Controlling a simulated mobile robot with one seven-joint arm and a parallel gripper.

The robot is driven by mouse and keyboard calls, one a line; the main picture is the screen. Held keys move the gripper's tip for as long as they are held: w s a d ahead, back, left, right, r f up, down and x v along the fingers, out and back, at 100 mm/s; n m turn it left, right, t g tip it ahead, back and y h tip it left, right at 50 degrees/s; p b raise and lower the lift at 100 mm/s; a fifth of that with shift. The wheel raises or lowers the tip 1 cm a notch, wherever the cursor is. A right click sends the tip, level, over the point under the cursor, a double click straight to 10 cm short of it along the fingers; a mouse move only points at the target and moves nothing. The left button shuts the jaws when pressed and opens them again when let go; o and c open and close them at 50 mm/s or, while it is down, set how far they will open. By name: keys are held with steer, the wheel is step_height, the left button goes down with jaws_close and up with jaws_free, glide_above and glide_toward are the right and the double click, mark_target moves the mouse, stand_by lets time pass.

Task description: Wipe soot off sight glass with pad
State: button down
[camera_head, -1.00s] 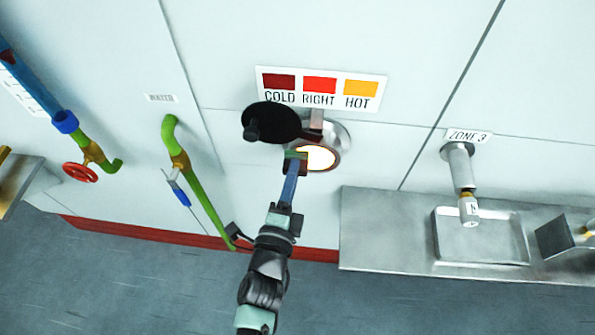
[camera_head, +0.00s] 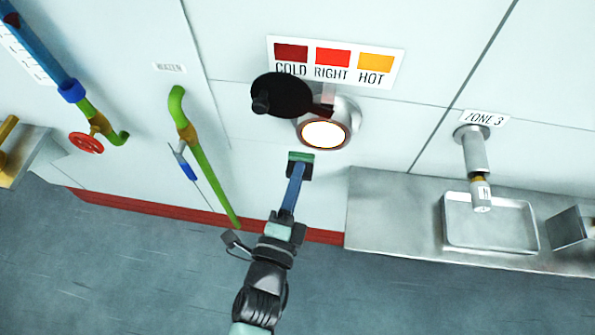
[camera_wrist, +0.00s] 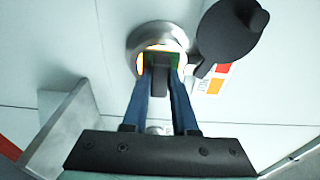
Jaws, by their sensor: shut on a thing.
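The round sight glass (camera_head: 325,133) glows pale yellow inside a metal ring on the wall. In the head view its face shows clear, with no dark soot that I can make out. My gripper (camera_head: 298,172) is shut on a small pad (camera_head: 301,157) with a green face and dark back. The pad is below and left of the glass in the head view, apart from it in the picture. In the wrist view, the blue fingers (camera_wrist: 161,78) grip the pad (camera_wrist: 159,74), which hides much of the sight glass (camera_wrist: 158,31) behind it.
A black round cover (camera_head: 284,96) is swung aside at the glass's upper left, beneath the COLD/RIGHT/HOT colour chart (camera_head: 334,63). A green pipe (camera_head: 205,170) runs left of my arm. A metal shelf (camera_head: 390,215) with a tray (camera_head: 490,243) stands to the right.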

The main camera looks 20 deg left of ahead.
steer(key=s, duration=0.1)
steer(key=s+d, duration=0.1)
steer(key=shift+s, duration=0.4)
